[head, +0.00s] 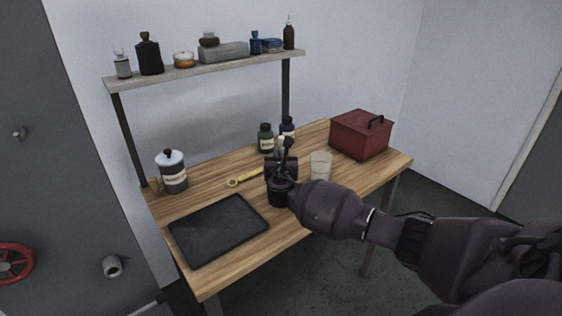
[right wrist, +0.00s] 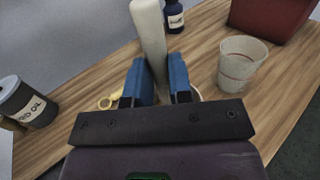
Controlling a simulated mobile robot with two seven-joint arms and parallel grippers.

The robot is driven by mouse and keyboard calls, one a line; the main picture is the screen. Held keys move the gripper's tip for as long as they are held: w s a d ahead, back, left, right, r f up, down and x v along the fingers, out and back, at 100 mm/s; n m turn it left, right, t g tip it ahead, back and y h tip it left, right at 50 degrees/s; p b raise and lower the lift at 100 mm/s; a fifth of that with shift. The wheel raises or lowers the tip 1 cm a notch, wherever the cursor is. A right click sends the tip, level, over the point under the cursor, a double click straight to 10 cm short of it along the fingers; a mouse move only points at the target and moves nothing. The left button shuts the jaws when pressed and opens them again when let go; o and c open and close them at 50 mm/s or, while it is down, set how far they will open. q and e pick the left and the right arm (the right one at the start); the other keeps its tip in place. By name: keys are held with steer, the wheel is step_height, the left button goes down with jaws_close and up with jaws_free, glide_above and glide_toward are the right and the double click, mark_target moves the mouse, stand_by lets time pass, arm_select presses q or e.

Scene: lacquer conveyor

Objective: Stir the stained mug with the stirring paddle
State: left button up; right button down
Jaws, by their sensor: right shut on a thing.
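The stained mug is a pale, off-white cup (head: 320,166) with a brownish ring. It stands upright on the wooden bench, right of my right gripper (head: 281,163). It also shows in the right wrist view (right wrist: 242,68), open at the top and apart from the fingers. My right gripper's blue fingers (right wrist: 162,82) are shut on a pale, thick stick, which looks like the stirring paddle (right wrist: 150,32). Its lower end is hidden behind the gripper. A pale curved edge shows beside the right finger, and I cannot tell what it belongs to. My left gripper is out of view.
A yellow ring-ended tool (head: 244,178) lies left of the gripper. A black tray (head: 218,230) lies at the front left. A shelf (head: 210,70) with several containers spans the back.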

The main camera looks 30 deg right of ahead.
step_height(320, 180, up, 10)
stand_by(1.2)
stand_by(0.6)
steer(key=shift+r, duration=2.45)
